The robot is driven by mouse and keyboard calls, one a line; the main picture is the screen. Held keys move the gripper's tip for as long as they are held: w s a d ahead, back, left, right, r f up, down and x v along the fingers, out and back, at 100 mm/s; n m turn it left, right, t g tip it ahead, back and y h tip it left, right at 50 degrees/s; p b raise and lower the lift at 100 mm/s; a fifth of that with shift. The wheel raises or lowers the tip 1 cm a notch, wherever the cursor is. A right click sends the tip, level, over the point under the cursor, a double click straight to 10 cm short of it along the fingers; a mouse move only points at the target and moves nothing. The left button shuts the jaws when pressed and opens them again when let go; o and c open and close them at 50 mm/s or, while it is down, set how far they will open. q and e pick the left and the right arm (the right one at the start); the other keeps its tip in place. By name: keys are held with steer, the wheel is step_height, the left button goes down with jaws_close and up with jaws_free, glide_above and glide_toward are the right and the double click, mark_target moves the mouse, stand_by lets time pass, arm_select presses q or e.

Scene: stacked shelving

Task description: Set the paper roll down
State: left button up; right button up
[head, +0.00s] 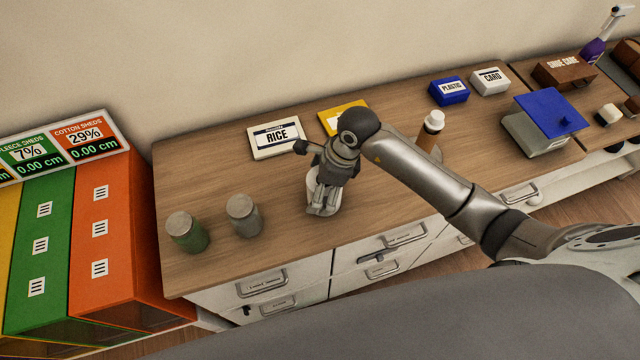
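A white roll (312,187), which looks like the paper roll, is at the front half of the wooden counter, mostly hidden behind my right gripper. My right gripper (322,207) reaches in from the right and points down, its fingers overlapping the roll. I cannot tell whether the fingers are closed on it. The roll looks upright and close to the counter top, but its lower edge is too covered to tell whether it touches. My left gripper is not in view.
Two lidded jars (187,232) (243,215) stand left of the roll. A RICE box (275,139) and a yellow box (342,116) lie behind it. A white-capped bottle (430,130) stands to the right. The counter's front edge, above drawers (385,250), is close.

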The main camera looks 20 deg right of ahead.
steer(key=b+v, duration=0.2)
steer(key=v, duration=1)
steer(key=shift+b, duration=0.3)
